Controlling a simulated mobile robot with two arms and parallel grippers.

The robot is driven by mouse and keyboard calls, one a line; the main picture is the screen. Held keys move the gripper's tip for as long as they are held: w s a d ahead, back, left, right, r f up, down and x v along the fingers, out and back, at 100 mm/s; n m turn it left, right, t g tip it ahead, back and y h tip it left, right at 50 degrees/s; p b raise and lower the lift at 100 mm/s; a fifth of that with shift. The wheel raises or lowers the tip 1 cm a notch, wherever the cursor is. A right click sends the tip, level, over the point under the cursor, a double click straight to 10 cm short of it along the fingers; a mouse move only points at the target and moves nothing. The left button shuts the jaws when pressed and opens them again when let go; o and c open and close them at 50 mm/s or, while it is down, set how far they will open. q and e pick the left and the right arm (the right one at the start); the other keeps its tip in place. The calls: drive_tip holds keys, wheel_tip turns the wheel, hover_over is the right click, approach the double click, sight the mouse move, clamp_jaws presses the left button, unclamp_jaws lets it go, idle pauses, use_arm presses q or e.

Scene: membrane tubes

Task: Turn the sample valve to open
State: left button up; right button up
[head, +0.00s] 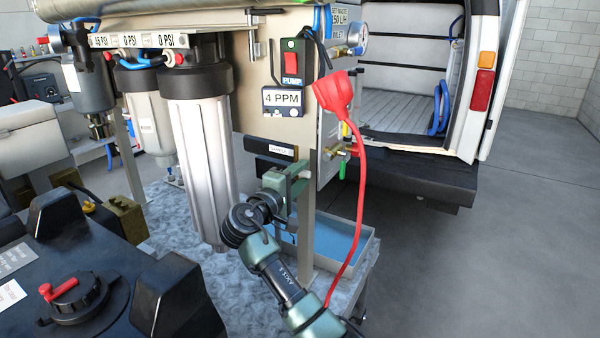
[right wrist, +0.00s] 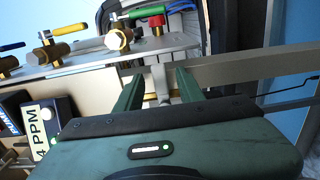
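A dark label that seems to read SAMPLE (head: 281,150) is on the front of the beige panel. My right gripper (head: 288,180) is just below it, in front of the panel's lower right edge. In the right wrist view its two green fingers (right wrist: 158,88) are apart, with a small grey metal part (right wrist: 161,82) showing between or beyond them; contact cannot be told. Brass valves show at the panel's side, including one with a green handle (right wrist: 146,12) and one with a yellow handle (right wrist: 68,28). Which is the sample valve is unclear. My left gripper is not in view.
White filter housings (head: 205,145) stand left of my right gripper. A metal post and a blue-lined tray (head: 350,240) are close to it. A white van (head: 420,150) stands behind, with clear floor at right.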

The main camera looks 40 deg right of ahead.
drive_tip(key=shift+c, duration=0.4)
clamp_jaws()
